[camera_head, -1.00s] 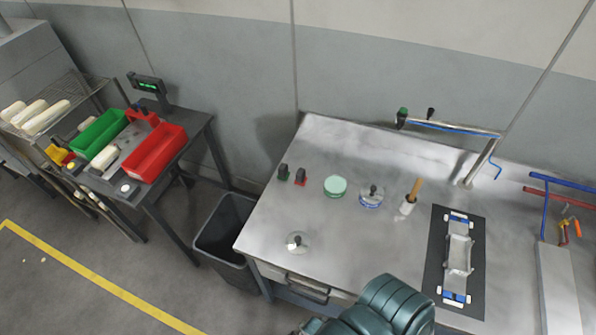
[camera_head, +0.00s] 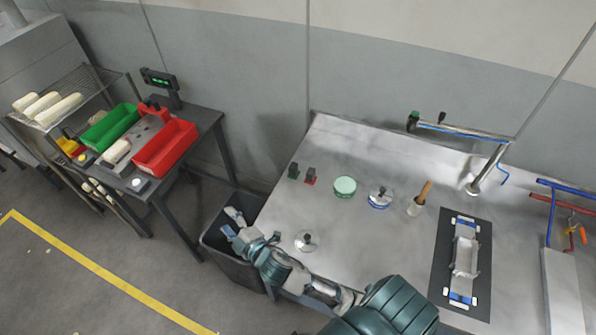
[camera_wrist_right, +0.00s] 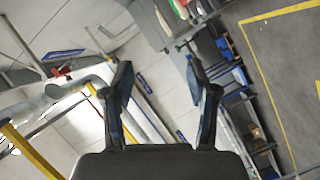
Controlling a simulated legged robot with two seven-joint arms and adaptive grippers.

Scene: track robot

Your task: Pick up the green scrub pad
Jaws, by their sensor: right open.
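The green scrub pad (camera_head: 345,186) is a round, pale green disc lying on the metal table (camera_head: 330,145), toward its back left. My right gripper (camera_head: 231,222) is open and empty over the dark bin at the table's left edge, well to the left of the pad and nearer to me. The right wrist view shows its two dark fingers (camera_wrist_right: 158,85) spread apart with nothing between them. The pad cannot be made out in that view. My left gripper is not in view.
Right of the pad stand a knobbed round item (camera_head: 380,197) and a wooden-handled brush (camera_head: 421,198). A bin (camera_head: 216,247) stands beside the table.

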